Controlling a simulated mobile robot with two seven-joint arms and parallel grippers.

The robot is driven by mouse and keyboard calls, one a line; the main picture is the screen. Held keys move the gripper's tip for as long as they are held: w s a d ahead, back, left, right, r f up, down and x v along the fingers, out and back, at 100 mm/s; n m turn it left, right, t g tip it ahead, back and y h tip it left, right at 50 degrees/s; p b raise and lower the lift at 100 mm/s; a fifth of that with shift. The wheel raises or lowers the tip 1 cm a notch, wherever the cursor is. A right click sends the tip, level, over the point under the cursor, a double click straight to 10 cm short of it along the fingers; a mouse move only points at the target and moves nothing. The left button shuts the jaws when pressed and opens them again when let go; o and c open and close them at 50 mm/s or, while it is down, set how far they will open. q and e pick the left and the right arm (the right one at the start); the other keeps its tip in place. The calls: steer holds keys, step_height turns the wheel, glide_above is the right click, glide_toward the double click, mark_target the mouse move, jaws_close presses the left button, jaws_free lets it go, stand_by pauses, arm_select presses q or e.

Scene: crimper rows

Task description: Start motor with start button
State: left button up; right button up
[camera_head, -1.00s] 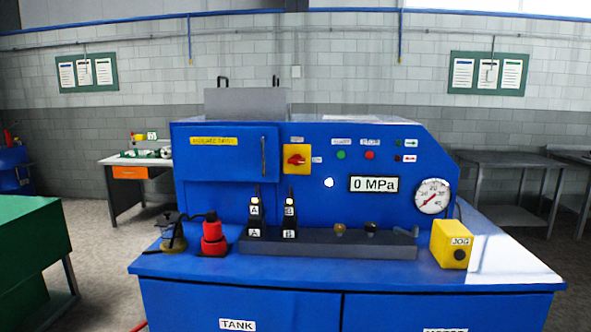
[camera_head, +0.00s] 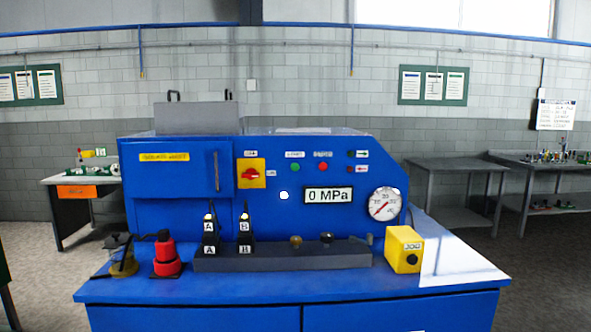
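The blue machine (camera_head: 300,225) stands in front of me with its control panel facing me. A green button (camera_head: 295,167) sits under a small white label that looks like START. A red button (camera_head: 323,167) sits to its right under a similar label. A yellow plate with a red rotary switch (camera_head: 251,173) is to the left of the green button. A white round lamp (camera_head: 284,195) appears lit. The display (camera_head: 328,195) reads 0 MPa, and a round gauge (camera_head: 384,204) is at the right. Neither of my grippers shows in the view.
On the machine's ledge stand a red bottle-like object (camera_head: 166,256), two black levers marked A and B, a dark grey block (camera_head: 290,257) and a yellow JOG box (camera_head: 404,250). Tables stand behind at left and right. The floor at the right is clear.

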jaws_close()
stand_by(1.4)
